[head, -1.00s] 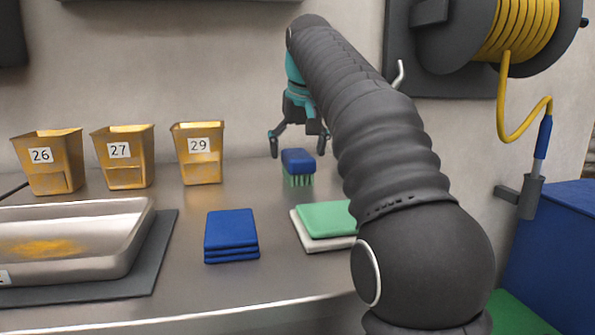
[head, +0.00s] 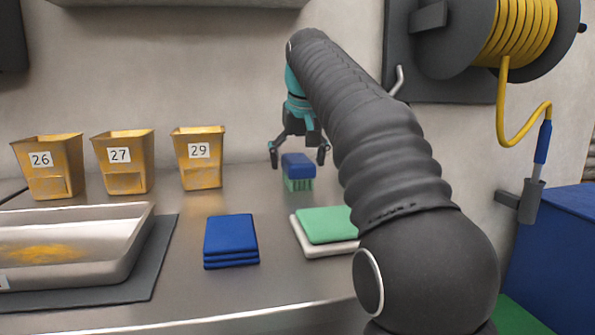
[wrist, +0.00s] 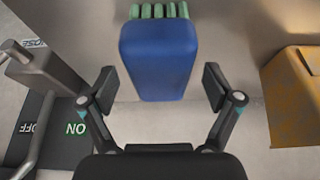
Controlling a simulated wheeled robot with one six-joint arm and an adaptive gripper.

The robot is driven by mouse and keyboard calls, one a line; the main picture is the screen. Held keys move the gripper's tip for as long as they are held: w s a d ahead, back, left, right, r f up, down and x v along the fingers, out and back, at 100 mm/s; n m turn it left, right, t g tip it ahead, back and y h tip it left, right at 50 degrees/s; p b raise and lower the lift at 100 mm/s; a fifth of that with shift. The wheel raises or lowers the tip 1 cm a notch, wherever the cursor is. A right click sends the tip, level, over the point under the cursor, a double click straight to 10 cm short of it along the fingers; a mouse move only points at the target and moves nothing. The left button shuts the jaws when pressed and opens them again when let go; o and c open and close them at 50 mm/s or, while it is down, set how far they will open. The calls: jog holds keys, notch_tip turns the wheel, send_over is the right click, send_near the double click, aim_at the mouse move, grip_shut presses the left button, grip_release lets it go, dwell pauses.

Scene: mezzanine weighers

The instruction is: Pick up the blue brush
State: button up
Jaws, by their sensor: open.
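The blue brush (head: 298,165) stands on the steel counter near the back wall, with its green bristles down. My gripper (head: 298,152) is at the brush from above and behind, with one finger to each side of it in the head view. In the wrist view the blue brush (wrist: 158,58) lies ahead of and between the open fingertips (wrist: 163,85), with a gap on both sides. Its green bristles show at the top edge of that view. The fingers do not appear to touch it.
Folded blue cloths (head: 231,240), green and white cloths (head: 325,224) and a metal tray (head: 130,250) lie nearer. A hose reel (head: 450,40) hangs at right. Counter around the brush is clear.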

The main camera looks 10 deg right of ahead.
aim_at(298, 156)
jog(key=c, duration=1.4)
jog(key=shift+r, duration=0.15)
jog(key=r+p, duration=0.1)
jog(key=r, duration=0.1)
jog(key=r+p, duration=0.1)
jog(key=r, duration=0.2)
jog(key=shift+s+d+r+p, duration=0.1)
jog(key=shift+s+d+p, duration=0.1)
jog(key=shift+p, duration=0.1)
jog(key=s+d+r, duration=0.4)
jog(key=s+d, duration=0.1)
jog(key=s+d+r+p, duration=0.1)
jog(key=s+d+r, duration=0.1)
jog(key=d, duration=0.1)
jog(key=shift+s+d, duration=0.15)
jog(key=shift+s, duration=0.1)
jog(key=o, duration=0.6)
jog(key=c, duration=0.3)
